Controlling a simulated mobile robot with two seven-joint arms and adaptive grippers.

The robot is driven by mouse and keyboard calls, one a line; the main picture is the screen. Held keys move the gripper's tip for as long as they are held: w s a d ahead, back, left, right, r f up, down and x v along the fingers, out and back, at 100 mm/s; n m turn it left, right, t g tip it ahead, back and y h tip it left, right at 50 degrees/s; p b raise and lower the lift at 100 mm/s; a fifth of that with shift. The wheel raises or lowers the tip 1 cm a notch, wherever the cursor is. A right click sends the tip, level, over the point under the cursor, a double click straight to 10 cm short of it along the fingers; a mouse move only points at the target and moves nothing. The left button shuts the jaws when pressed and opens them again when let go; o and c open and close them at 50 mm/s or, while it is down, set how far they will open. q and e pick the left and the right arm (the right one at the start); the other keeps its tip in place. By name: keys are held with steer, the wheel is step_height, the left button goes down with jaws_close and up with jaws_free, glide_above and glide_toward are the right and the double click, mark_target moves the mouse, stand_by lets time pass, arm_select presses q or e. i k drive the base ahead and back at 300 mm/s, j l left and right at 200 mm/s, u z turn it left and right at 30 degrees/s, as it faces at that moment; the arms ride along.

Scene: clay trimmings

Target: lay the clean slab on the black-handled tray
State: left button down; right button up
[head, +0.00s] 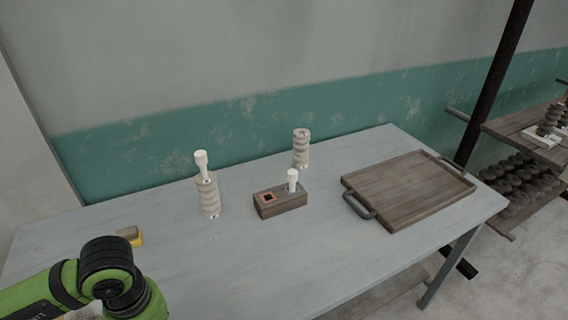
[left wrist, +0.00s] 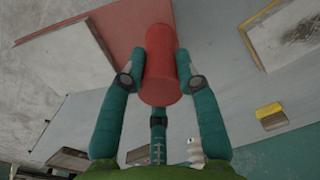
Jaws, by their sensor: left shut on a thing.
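The black-handled tray (head: 410,188) is a brown wooden tray lying empty on the right part of the table, with a dark handle at each end. My left gripper (left wrist: 161,68) is shut on a red cylinder (left wrist: 160,50) in the left wrist view. Two pale slab-like panels show there: a whitish one with a brown edge (left wrist: 292,32) at upper right, and a greyer one (left wrist: 62,68) at left beside a red surface. In the head view only my left arm shows, at lower left. My right gripper is out of view.
On the grey-blue table (head: 250,262) stand a wooden block (head: 281,203) with a white-topped peg, and two ribbed clay stacks (head: 209,196) (head: 301,148). A yellow-and-tan block (head: 131,236) lies near my left arm. A shelf (head: 530,135) stands at far right.

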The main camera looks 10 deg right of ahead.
mark_target(417, 190)
steer(key=l+z, duration=0.1)
steer(key=l, duration=0.4)
steer(key=i+l+z, duration=0.1)
steer(key=l, duration=0.35)
steer(key=i+l+z, duration=0.1)
steer(key=l, duration=0.4)
steer(key=i+l+z, duration=0.15)
steer(key=l, duration=0.3)
steer(key=i+l+z, duration=0.1)
steer(key=i+l, duration=0.45)
steer(key=i, duration=0.05)
